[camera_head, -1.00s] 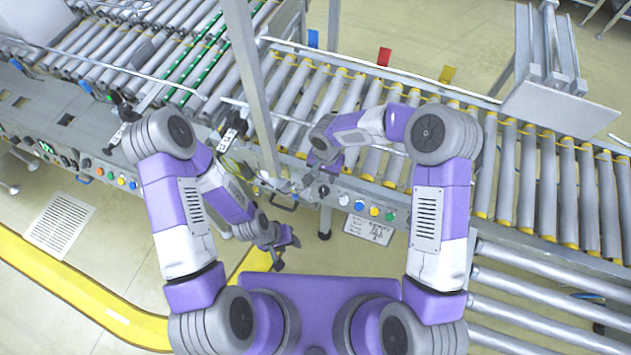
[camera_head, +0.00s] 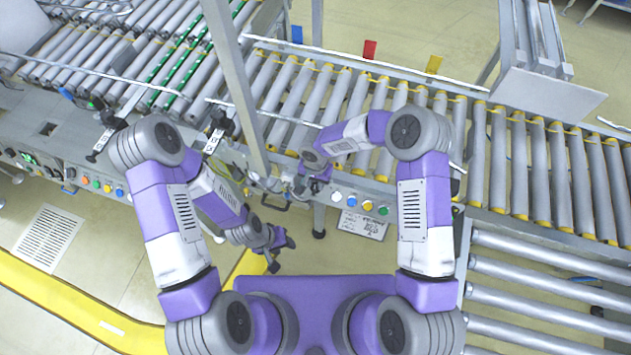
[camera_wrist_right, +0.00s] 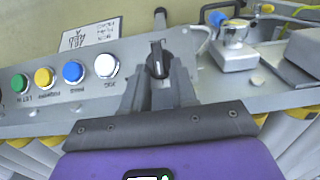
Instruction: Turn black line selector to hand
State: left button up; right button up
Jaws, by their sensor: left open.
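The black line selector (camera_wrist_right: 157,62) is a black knob with a pale pointer line on the grey control panel, seen in the right wrist view. Its pointer line runs roughly up and down in that picture. My right gripper (camera_wrist_right: 158,80) is at the knob, one finger on each side of it. I cannot tell whether the fingers press on it. In the head view my right gripper (camera_head: 306,186) is at the conveyor's front panel and hides the knob. My left gripper (camera_head: 279,249) is open and empty, low in front of the conveyor, away from the panel.
White (camera_wrist_right: 107,66), blue (camera_wrist_right: 73,72), yellow (camera_wrist_right: 44,77) and green (camera_wrist_right: 19,83) buttons line the panel beside the knob. A metal block with a blue-ended fitting (camera_wrist_right: 233,45) sits on the other side. A steel post (camera_head: 238,90) rises close to my right gripper.

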grip_shut()
jog(key=shift+s, duration=0.1)
jog(key=shift+f, duration=0.2)
jog(key=n+h+b, duration=0.1)
jog(key=n, duration=0.1)
jog(key=a+n+h+b, duration=0.1)
jog(key=n+h, duration=0.1)
jog(key=shift+a+f, duration=0.1)
jog(key=shift+f, duration=0.05)
jog(key=shift+a+f+n+h+b, duration=0.15)
jog(key=shift+n+h+b, duration=0.15)
jog(key=shift+n+h, duration=0.4)
jog(key=shift+a+n+h+b, duration=0.1)
jog(key=shift+n+h+b, duration=0.2)
jog(key=shift+n+h, duration=0.4)
jog(key=shift+s, duration=0.1)
jog(key=o, duration=0.5)
grip_release()
jog(key=shift+w, duration=0.2)
